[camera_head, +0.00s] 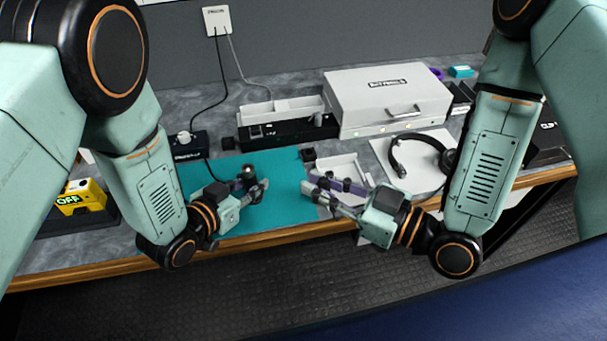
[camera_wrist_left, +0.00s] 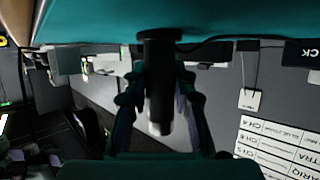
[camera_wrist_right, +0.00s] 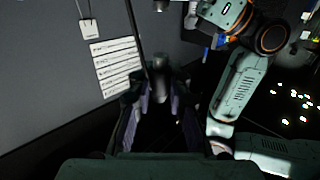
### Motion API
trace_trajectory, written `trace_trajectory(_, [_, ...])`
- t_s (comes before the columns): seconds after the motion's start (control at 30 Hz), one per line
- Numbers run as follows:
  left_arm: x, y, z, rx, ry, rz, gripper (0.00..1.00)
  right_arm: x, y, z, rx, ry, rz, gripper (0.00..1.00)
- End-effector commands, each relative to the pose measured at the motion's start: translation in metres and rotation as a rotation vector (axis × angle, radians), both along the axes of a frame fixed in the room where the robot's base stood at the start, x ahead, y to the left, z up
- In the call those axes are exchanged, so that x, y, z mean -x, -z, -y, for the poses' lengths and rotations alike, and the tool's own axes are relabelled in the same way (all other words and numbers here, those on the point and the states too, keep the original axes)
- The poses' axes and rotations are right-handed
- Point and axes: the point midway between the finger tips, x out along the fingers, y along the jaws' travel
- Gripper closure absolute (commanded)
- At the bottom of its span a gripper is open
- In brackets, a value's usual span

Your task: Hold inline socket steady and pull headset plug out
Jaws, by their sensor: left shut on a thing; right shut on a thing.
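The inline socket (camera_head: 249,172) is a short black cylinder above the teal mat. My left gripper (camera_head: 256,187) is shut on it; in the left wrist view the socket (camera_wrist_left: 158,70) stands between the fingers, with a paler end. My right gripper (camera_head: 312,187) is shut, to the right of the left one with a clear gap between their tips. The plug is too small to make out in the head view. The headset (camera_head: 420,160) lies on a white sheet at the right.
The teal mat (camera_head: 285,222) covers the bench front. A white case (camera_head: 388,98) and a white tray (camera_head: 345,172) stand behind the right gripper. A black box (camera_head: 188,146) with cables is at the left back. A yellow device (camera_head: 80,197) sits far left.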

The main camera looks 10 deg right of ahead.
Motion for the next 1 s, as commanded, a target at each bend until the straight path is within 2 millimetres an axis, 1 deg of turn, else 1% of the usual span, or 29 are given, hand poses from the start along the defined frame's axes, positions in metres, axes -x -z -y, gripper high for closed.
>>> trace_trajectory(0.07, [0.000,0.000,0.000,0.001,0.000,0.001,1.00,0.004,0.000,0.005,-0.002,0.005,-0.002,1.00])
trace_trajectory(0.23, [0.000,0.000,0.000,0.001,0.000,0.001,1.00,0.010,0.000,0.010,-0.001,0.002,0.000,1.00])
trace_trajectory(0.67, [0.000,0.000,0.000,0.001,0.000,0.001,1.00,0.013,0.000,0.012,0.000,-0.002,0.001,1.00])
trace_trajectory(0.7, [0.000,0.000,0.000,0.001,0.000,0.001,0.73,0.013,0.000,0.012,0.000,-0.002,0.001,1.00])
trace_trajectory(1.0, [0.000,0.000,0.000,0.000,0.000,0.000,0.48,0.013,0.000,0.012,0.000,-0.002,0.001,1.00])
